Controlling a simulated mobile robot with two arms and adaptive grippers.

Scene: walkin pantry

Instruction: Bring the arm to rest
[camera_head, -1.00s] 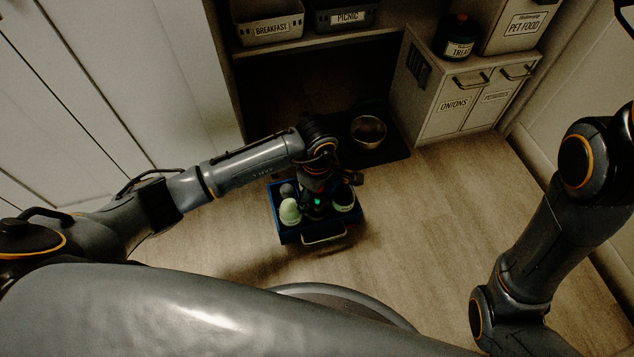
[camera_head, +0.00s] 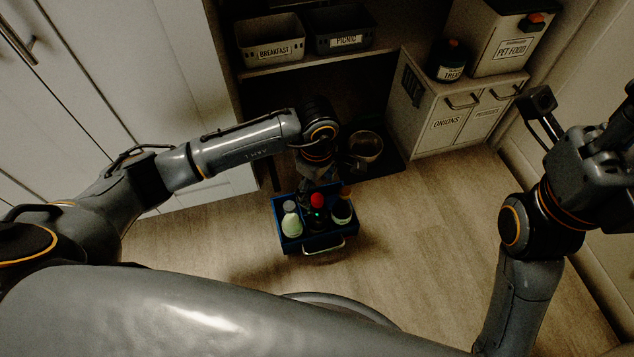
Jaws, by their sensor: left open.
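My left arm reaches in from the left and bends down over a small blue caddy (camera_head: 337,243) on the floor. My left gripper (camera_head: 312,192) is open, just above the back of the caddy, and is dark and partly hidden by the wrist. The caddy holds a pale green bottle (camera_head: 291,222), a dark bottle with a red cap (camera_head: 317,202) in the middle, and another bottle (camera_head: 342,209) at right. I cannot tell whether the fingers touch the red cap. My right arm is raised at the right, with its gripper (camera_head: 541,112) turned upward; its jaw state is unclear.
A metal bowl (camera_head: 366,146) sits on a dark mat behind the caddy. A white cabinet labelled ONIONS (camera_head: 446,122) stands behind right, with a treat jar (camera_head: 448,62) and pet food bin (camera_head: 508,52) on top. BREAKFAST (camera_head: 273,50) and PICNIC (camera_head: 343,41) bins fill a shelf.

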